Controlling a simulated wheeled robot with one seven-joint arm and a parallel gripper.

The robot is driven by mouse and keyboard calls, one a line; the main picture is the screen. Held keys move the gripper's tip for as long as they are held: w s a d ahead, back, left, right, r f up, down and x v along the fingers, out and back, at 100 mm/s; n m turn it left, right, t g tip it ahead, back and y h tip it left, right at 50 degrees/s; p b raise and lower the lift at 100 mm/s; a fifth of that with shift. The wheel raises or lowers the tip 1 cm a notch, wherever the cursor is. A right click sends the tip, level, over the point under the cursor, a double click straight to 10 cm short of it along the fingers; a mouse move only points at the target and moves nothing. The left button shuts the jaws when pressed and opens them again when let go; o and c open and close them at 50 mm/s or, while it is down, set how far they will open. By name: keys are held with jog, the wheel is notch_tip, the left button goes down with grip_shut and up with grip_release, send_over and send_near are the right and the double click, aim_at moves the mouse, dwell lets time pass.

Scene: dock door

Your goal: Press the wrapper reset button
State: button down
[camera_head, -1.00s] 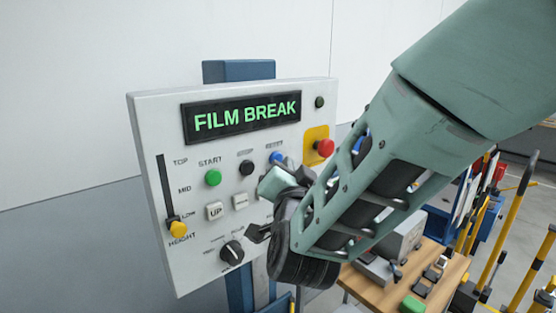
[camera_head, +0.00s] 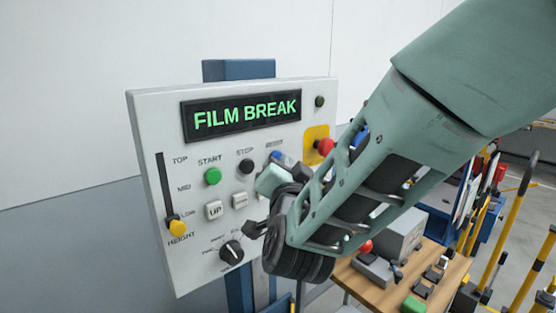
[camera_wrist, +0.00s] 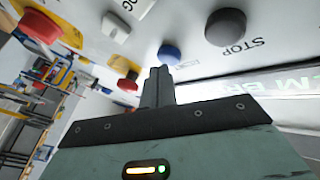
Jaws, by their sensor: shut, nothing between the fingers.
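The blue reset button (camera_head: 275,154) is on the white wrapper control panel (camera_head: 190,270), right of the black STOP button (camera_head: 245,166). My gripper (camera_head: 285,161) is in front of the panel, close beside the blue button and partly covering it. In the wrist view the blue button (camera_wrist: 168,53) with its RESET label is just beyond the tips of my shut, empty fingers (camera_wrist: 158,72). I cannot tell whether the fingertips touch it. The panel display (camera_head: 241,115) reads FILM BREAK.
A red emergency button (camera_head: 325,147) on a yellow plate is right of the reset button. A green START button (camera_head: 212,176), UP button (camera_head: 214,210), black knob (camera_head: 231,252) and yellow height slider (camera_head: 177,227) share the panel. A wooden table (camera_head: 380,297) stands lower right.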

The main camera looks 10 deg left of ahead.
jog(key=shift+w+a, duration=0.3)
jog(key=shift+w, duration=0.05)
dwell(0.7)
jog(key=shift+s+d+b, duration=0.1)
jog(key=shift+b, duration=0.2)
jog(key=shift+s+d+b, duration=0.4)
jog(key=shift+s+d, duration=0.15)
jog(key=shift+s+d+b, duration=1)
jog(key=shift+s+d, duration=0.75)
